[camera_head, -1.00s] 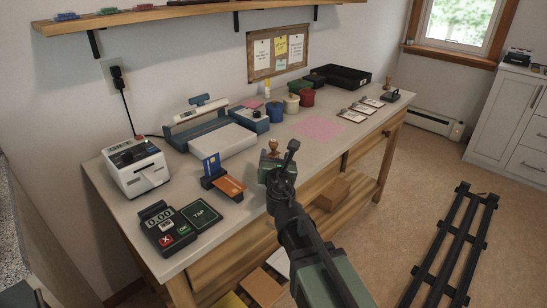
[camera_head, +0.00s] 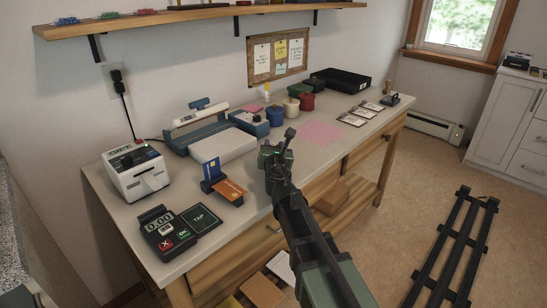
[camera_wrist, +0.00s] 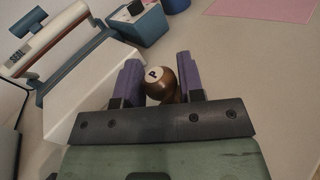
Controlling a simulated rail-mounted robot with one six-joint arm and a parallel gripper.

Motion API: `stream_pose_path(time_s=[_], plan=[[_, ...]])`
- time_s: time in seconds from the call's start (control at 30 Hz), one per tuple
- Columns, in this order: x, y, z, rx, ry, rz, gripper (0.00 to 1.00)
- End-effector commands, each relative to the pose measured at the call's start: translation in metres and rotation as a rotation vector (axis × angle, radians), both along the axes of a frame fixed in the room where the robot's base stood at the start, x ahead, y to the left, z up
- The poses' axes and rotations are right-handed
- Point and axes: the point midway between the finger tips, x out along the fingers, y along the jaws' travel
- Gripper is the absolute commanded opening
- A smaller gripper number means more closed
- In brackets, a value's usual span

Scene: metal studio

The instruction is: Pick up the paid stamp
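The stamp (camera_wrist: 159,82) has a round brown knob with a white "P" label on top. In the wrist view it stands between the two purple fingers of my gripper (camera_wrist: 159,72). The fingers are apart on either side of the knob, with narrow gaps, and do not look closed on it. Its base is hidden by the gripper.
On the desk (camera_head: 240,210) are a SEAL machine (camera_head: 222,142), a GIFT printer (camera_head: 137,170), a card stand (camera_head: 228,190) and a payment terminal (camera_head: 165,230). Colored pots (camera_head: 306,101) stand behind. Another stamp (camera_head: 387,87) stands at the far end. A pink sheet (camera_head: 318,131) lies flat.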

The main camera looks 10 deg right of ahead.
Motion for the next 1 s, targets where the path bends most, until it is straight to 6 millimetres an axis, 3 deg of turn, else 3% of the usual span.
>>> stream_pose_path(time_s=[0.03,0.17,0.47,0.67,0.83,1.0], plan=[[0.0,0.0,0.0,0.0,0.0,0.0,0.28],[0.0,0.0,0.0,0.0,0.0,0.0,0.08],[0.0,0.0,0.003,0.0,0.0,0.0,0.08],[0.0,0.0,0.022,0.0,0.0,0.0,0.08],[0.0,0.0,0.062,0.0,0.0,0.0,0.08],[0.0,0.0,0.127,0.0,0.0,0.0,0.08]])
